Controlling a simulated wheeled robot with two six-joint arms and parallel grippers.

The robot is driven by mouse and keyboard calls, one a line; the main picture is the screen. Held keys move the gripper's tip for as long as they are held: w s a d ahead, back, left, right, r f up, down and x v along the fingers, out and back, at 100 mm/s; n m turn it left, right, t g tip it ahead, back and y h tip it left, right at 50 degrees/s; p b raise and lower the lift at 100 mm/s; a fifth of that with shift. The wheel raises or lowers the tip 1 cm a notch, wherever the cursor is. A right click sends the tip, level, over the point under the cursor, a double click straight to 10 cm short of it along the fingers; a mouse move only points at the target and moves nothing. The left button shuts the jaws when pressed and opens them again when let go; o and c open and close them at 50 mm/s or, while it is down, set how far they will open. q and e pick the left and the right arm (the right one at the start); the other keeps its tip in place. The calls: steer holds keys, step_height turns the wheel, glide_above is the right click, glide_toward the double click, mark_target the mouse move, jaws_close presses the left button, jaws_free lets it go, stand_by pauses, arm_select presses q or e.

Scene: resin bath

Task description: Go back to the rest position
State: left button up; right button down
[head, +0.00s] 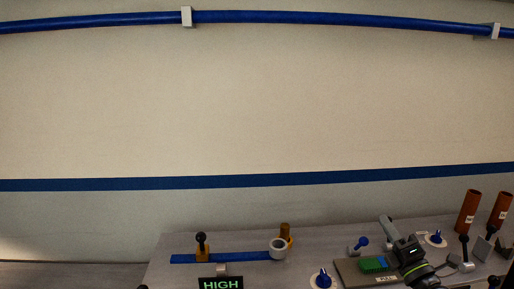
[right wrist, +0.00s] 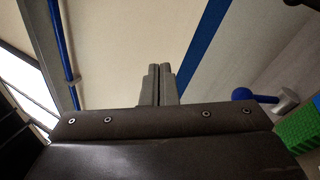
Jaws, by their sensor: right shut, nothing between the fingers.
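My right gripper (head: 386,220) is above the bench at the right of the head view, tilted up and to the left. In the right wrist view its two fingers (right wrist: 160,70) are together with nothing between them, pointing toward the wall. A green block with a blue part (head: 373,264) lies on a grey-brown plate (head: 349,272) just left of the gripper. The green block also shows at the right edge of the wrist view (right wrist: 300,128). My left gripper is not in view.
A blue-knobbed lever (head: 362,242) stands close to the gripper's left. Brown tubes (head: 468,212) stand at the far right. A blue strip (head: 225,258) with a black-knobbed lever (head: 201,242) and a white ring (head: 278,248), plus a HIGH display (head: 221,284), are at left.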

steer(key=s+d+f+m+g+h, duration=0.4)
steer(key=s+f+m+g+h, duration=0.15)
steer(key=s+f+m, duration=0.45)
steer(key=s+d+f+m+g+h, duration=0.35)
steer(key=s+f+m+h, duration=0.45)
steer(key=m, duration=0.4)
steer(key=s+a+f+m+g+y, duration=0.25)
steer(key=s+a+f+g, duration=0.2)
steer(key=s, duration=0.65)
steer(key=s+a+f+m+g+y, duration=0.2)
steer(key=s+a+f+g+y, duration=0.25)
steer(key=s, duration=0.55)
step_height(320, 180, down, 27)
steer(key=d+g+b, duration=0.1)
steer(key=d+b, duration=0.1)
steer(key=b, duration=0.1)
steer(key=s+a+f+g+b, duration=0.1)
steer(key=s+f+b, duration=0.1)
steer(key=s+f, duration=1.3)
step_height(320, 180, down, 3)
steer(key=shift+s+a+r, duration=0.1)
steer(key=shift+s+a, duration=0.1)
steer(key=shift+a, duration=0.2)
